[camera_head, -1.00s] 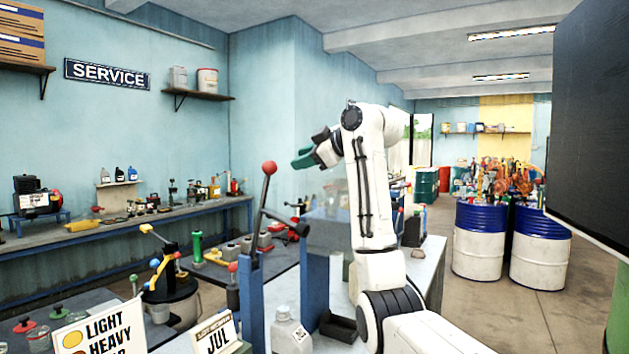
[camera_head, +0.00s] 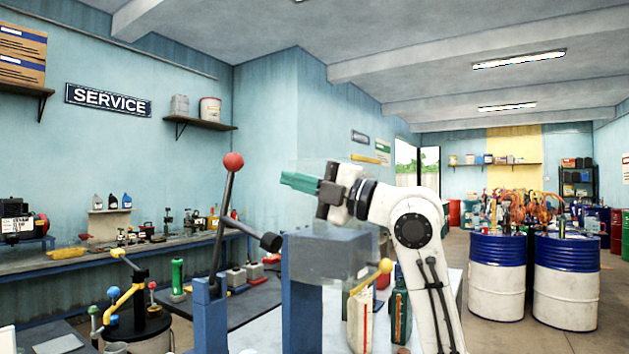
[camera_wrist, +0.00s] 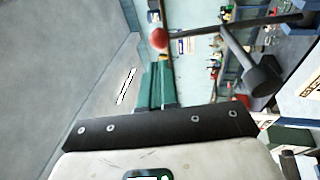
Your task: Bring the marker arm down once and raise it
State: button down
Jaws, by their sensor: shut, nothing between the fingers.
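The marker arm (camera_head: 226,210) is a dark lever with a red ball (camera_head: 233,161) on top, pivoted on a blue post (camera_head: 209,310). It stands raised, leaning slightly right. A dark cylinder on a side bar (camera_head: 270,242) sticks out to its right. My gripper (camera_head: 300,182) has green fingers, shut and empty, pointing left at about the ball's height, to its right and apart from it. In the wrist view the red ball (camera_wrist: 159,38) shows beyond the green fingertips (camera_wrist: 157,75), with the lever running off to the right.
A grey box with a clear cover (camera_head: 325,257) and a yellow-knobbed handle (camera_head: 385,266) stands below my gripper. The air above the lever is clear.

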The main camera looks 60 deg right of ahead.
aim_at(243, 163)
jog(key=p+x, duration=0.2)
jog(key=x, duration=0.6)
jog(key=shift+w+a+r, duration=0.15)
jog(key=shift+w, duration=0.1)
jog(key=shift+w+r+g+p, duration=0.3)
jog(key=shift+w+r+p, duration=0.3)
jog(key=shift+w+p, duration=0.25)
jog(key=shift+w, duration=0.1)
jog(key=shift+a, duration=0.1)
jog(key=shift+f, duration=0.1)
